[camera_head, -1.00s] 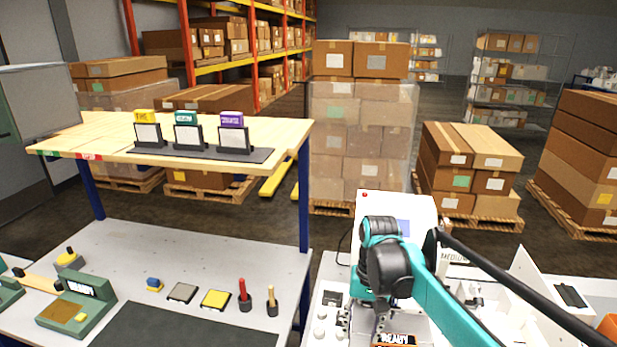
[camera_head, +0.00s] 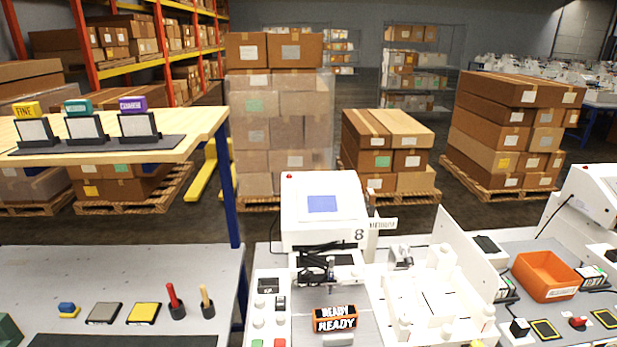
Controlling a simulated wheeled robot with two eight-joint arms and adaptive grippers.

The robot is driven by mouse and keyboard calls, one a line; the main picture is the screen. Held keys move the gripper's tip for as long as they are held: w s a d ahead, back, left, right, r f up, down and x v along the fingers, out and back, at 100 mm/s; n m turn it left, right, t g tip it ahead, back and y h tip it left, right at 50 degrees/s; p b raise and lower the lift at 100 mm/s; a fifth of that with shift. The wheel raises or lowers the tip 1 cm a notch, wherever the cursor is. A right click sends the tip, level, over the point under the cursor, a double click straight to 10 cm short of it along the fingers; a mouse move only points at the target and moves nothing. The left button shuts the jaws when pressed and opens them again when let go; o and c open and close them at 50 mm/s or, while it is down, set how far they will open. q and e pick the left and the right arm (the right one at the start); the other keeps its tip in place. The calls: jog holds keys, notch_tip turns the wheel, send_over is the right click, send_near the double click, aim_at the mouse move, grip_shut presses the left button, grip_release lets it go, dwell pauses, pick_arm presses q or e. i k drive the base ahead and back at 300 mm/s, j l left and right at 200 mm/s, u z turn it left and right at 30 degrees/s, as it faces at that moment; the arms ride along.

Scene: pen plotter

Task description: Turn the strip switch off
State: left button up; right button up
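A white machine with a blue screen (camera_head: 322,204) and the number 8 on it stands at the middle of the bench. A narrow white panel (camera_head: 269,318) on its left side carries a small dark switch-like part (camera_head: 280,303), a black display and several round white knobs. I cannot tell whether any of these is the strip switch, or whether it is on or off. Neither of my grippers shows in this view.
A second white machine (camera_head: 595,210) and an orange bin (camera_head: 547,277) are at the right. At the left, a grey bench (camera_head: 120,270) holds grey and yellow pads, a red-handled tool and a wooden-handled tool. White fixtures (camera_head: 440,290) crowd the middle right.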

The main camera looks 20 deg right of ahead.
aim_at(577, 323)
jog(key=z, duration=2.1)
